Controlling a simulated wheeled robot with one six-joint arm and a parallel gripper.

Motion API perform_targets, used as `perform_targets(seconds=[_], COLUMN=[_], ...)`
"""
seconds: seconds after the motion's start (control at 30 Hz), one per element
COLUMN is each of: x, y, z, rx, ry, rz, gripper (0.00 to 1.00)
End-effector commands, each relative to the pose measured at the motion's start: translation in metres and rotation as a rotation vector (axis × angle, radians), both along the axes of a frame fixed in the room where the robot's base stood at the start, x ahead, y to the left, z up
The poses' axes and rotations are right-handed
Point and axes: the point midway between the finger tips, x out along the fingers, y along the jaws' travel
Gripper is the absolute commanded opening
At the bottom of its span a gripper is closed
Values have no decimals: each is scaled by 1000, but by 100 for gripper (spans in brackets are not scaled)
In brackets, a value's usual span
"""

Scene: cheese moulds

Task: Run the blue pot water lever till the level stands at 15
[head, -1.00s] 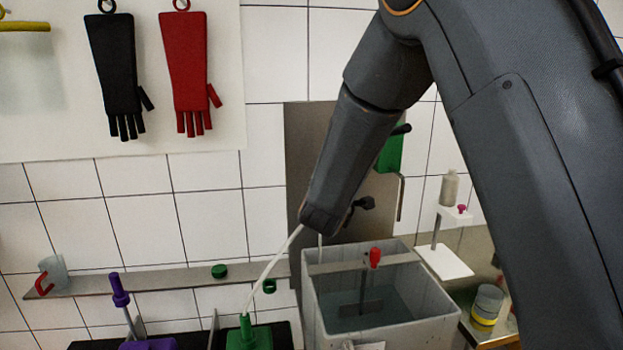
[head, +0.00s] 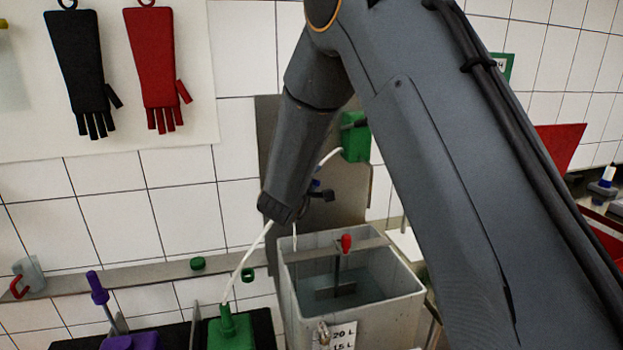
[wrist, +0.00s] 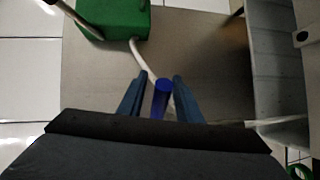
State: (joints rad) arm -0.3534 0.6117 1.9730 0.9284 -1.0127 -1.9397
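The blue lever (head: 316,184) shows as a small blue bit beside the end of my arm, before the grey wall panel. In the wrist view the blue lever (wrist: 161,96) stands between the two fingers of my gripper (wrist: 160,78). The fingers are apart, with a narrow gap on each side of the lever. In the head view my arm hides most of the gripper. The grey pot (head: 407,312) holds water well below its rim. A label (head: 338,336) on its front reads 20 L and 15 L; I cannot read the level against it.
A green box (head: 355,142) with a white hose is on the wall panel (head: 270,130); the box also shows in the wrist view (wrist: 115,20). A red-handled stirrer (head: 346,243) stands in the pot. A green container (head: 232,334) and a purple one (head: 132,342) stand left.

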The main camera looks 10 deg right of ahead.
Motion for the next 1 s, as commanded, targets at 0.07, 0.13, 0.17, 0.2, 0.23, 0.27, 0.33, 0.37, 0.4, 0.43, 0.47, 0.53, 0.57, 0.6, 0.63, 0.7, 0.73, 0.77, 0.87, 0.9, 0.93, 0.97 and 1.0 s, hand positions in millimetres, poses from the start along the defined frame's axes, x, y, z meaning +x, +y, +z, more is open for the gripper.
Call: perform_targets(seconds=[0.07, 0.13, 0.17, 0.2, 0.23, 0.27, 0.33, 0.37, 0.4, 0.43, 0.47, 0.53, 0.57, 0.6, 0.63, 0.7, 0.73, 0.77, 0.87, 0.9, 0.93, 0.97, 1.0], x=[0, 0, 0, 0, 0, -1, -3, -5, -8, -12, -16, -26, -31, -37, -42, -51, -55, -58, -66, -68, -69, -70, -71], y=[2, 4, 4, 4, 4, 4, 6, 7, 8, 10, 12, 16, 18, 21, 22, 26, 28, 29, 32, 32, 33, 33, 33], z=[0, 0, 0, 1, 1, 1, 1, 1, 2, 2, 3, 5, 6, 7, 8, 10, 11, 12, 13, 14, 14, 14, 15], rx=[0, 0, 0, 0, 0, 0, 0, 0, 0, 0, 0, 0, 1, 0, 0, -1, -1, 0, 0, -1, -1, -1, -1], ry=[0, 0, 0, 0, -1, -1, -1, -1, -1, -1, -1, -1, -2, -2, -2, 0, 0, -1, 0, -1, -1, -1, -1], rz=[4, 6, 6, 6, 7, 7, 7, 8, 8, 9, 9, 9, 9, 9, 8, 7, 8, 8, 6, 5, 5, 5, 5], gripper=[32, 32, 32, 32, 32, 32, 32, 32, 32, 32, 32, 32, 32, 32, 32, 32, 32, 32, 32, 32, 32, 32, 32])
